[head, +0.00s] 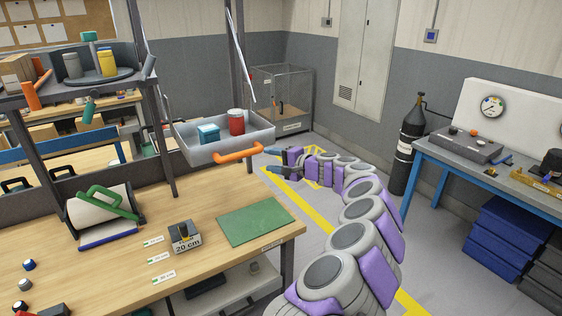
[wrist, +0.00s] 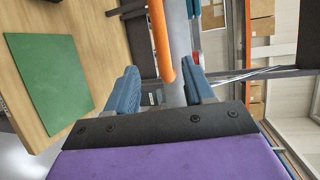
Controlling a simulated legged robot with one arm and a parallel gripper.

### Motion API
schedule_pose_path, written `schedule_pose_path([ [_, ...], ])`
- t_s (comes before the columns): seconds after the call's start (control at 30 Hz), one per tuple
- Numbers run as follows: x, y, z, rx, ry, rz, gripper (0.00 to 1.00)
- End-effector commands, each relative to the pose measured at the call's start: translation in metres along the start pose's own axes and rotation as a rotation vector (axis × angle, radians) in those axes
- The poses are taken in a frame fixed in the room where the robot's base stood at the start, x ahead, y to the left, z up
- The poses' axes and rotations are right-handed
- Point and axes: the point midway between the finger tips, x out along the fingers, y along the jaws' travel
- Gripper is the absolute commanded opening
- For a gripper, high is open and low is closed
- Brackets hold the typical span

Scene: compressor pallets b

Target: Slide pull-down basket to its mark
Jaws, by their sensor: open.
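The pull-down basket is a grey tray (head: 193,153) hanging above the back of the workbench, with an orange handle (head: 238,153) at its front. It holds a blue box (head: 208,134) and a red can (head: 236,122). My gripper (head: 271,160) is open and empty just right of the handle. In the wrist view, the orange handle (wrist: 160,40) shows ahead of and between the open fingers of my gripper (wrist: 160,68); contact cannot be told. Small height labels (head: 160,260) lie on the bench beside a block marked 20 cm (head: 184,237).
A green mat (head: 258,222) lies at the bench's right end, and it also shows in the wrist view (wrist: 48,75). A paper roll with a green handle (head: 103,211) stands left. Uprights (head: 160,130) flank the basket. A gas cylinder (head: 408,145) stands right. The aisle floor is open.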

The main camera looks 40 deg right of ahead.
Motion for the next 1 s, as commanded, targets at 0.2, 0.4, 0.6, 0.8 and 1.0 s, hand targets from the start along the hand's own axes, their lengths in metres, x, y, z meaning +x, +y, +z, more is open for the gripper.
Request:
schedule_pose_path([
  [0.2, -0.024, -0.001, 0.0, 0.001, 0.0, -0.002, 0.53],
  [0.4, -0.03, 0.0, 0.0, 0.0, -0.001, 0.0, 0.53],
  [0.6, -0.03, 0.0, 0.0, 0.0, -0.001, 0.0, 0.53],
  [0.8, -0.03, 0.0, 0.0, 0.0, 0.0, 0.0, 0.53],
  [1.0, -0.028, -0.003, 0.005, -0.005, -0.011, 0.0, 0.53],
])
